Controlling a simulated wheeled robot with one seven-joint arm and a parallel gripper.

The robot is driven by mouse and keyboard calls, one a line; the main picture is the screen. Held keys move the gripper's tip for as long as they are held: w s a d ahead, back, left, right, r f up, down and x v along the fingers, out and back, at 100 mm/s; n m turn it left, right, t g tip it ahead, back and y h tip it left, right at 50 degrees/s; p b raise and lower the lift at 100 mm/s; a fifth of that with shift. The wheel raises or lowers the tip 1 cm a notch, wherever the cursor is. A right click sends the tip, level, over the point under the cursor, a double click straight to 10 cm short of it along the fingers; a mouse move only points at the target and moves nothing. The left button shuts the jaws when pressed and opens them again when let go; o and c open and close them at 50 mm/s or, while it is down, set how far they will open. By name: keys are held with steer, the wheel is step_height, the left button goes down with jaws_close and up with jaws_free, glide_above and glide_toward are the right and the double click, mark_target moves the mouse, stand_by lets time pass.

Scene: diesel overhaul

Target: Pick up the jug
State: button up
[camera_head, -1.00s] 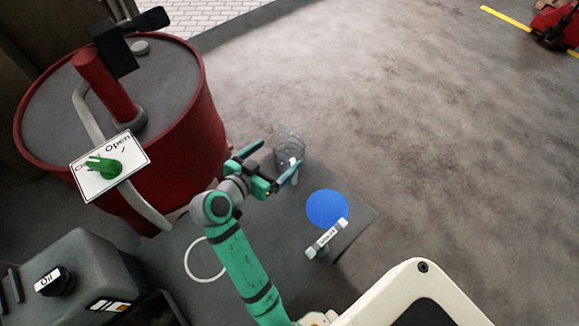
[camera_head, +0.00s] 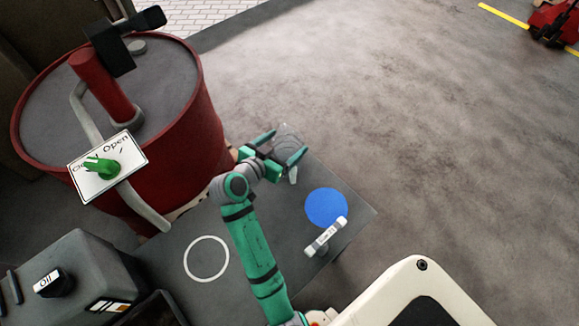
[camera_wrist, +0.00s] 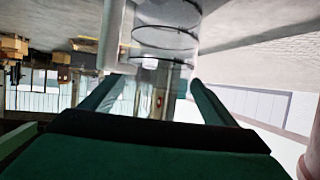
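The jug (camera_head: 287,137) is clear and see-through, standing near the far edge of the grey table beside the red drum. It also shows in the wrist view (camera_wrist: 165,42), with dark rings around it and a pale upright part at its left. My gripper (camera_head: 289,144) is open, with its green fingers spread on either side of the jug. In the wrist view my gripper (camera_wrist: 150,88) has the jug between and beyond its fingertips. I cannot tell whether either finger touches it.
On the table (camera_head: 265,225) lie a blue disc (camera_head: 326,207), a small labelled white bar (camera_head: 325,236) and a white ring (camera_head: 206,257). A red drum (camera_head: 208,130) with a pipe, tap and green-handled sign (camera_head: 128,152) stands left. Open floor lies to the right.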

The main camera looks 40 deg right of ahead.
steer(key=shift+s, duration=0.1)
steer(key=c, duration=1.5)
steer(key=shift+c, duration=0.8)
steer(key=shift+r, duration=0.15)
